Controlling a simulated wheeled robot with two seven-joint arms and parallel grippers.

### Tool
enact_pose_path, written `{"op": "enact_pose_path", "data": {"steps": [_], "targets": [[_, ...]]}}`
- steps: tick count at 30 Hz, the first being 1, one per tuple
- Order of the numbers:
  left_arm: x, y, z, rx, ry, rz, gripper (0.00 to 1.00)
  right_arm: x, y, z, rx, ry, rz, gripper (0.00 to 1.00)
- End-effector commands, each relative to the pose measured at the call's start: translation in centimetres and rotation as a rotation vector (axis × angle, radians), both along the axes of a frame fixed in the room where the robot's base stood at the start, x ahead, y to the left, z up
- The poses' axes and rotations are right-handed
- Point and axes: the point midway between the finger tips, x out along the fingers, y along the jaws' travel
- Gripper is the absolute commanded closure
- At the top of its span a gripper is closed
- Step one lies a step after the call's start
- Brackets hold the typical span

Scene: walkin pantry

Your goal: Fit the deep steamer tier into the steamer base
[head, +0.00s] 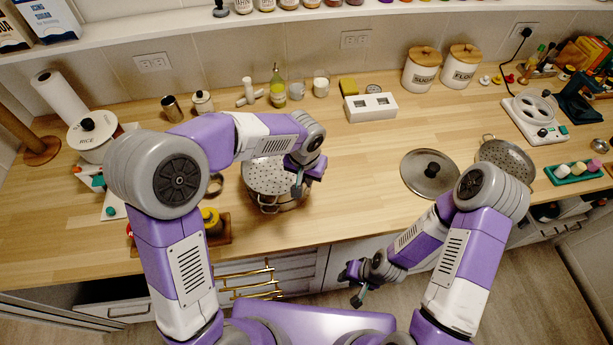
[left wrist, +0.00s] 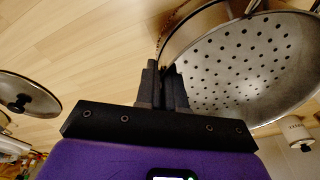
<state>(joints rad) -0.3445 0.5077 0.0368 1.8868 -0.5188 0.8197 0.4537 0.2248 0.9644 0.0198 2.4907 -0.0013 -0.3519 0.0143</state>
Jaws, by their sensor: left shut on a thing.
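The deep steamer tier (head: 262,178) is a round metal vessel with a perforated floor, on the counter left of centre. My left gripper (head: 297,187) is at its right rim. In the left wrist view, the left fingers (left wrist: 163,88) are shut on the rim of the tier (left wrist: 240,65). A metal wall and a handle (head: 267,208) show under the tier's near rim. I cannot tell whether they belong to the steamer base, or how the tier sits on it. My right gripper (head: 351,286) is empty and appears open, in front of the counter edge.
A steel lid (head: 428,173) and a shallow perforated tier (head: 504,162) lie to the right. A white box (head: 371,107) and canisters (head: 421,70) are behind. The counter between tier and lid is clear.

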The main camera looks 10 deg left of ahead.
Motion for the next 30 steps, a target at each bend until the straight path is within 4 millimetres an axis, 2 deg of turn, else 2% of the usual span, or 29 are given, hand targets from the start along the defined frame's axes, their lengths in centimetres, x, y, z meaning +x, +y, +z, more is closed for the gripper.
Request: {"op": "enact_pose_path", "data": {"steps": [13,15,19,27,30], "targets": [[0.03,-0.02,-0.50,0.000,-0.001,-0.001,1.00,0.00,0.00,-0.51,0.000,0.000,0.000,0.69],[0.02,-0.02,-0.46,0.000,-0.001,-0.001,0.84,0.00,0.00,-0.47,0.000,0.000,0.000,0.69],[0.03,-0.01,-0.45,0.000,-0.001,0.000,0.64,0.00,0.00,-0.46,0.000,0.000,0.000,0.69],[-0.02,0.01,-0.50,0.000,0.001,0.000,0.62,0.00,0.00,-0.45,0.000,0.000,0.000,0.69],[-0.06,0.01,0.06,0.000,0.000,0.001,0.62,0.01,0.00,-0.34,0.000,0.000,0.000,0.69]]}}
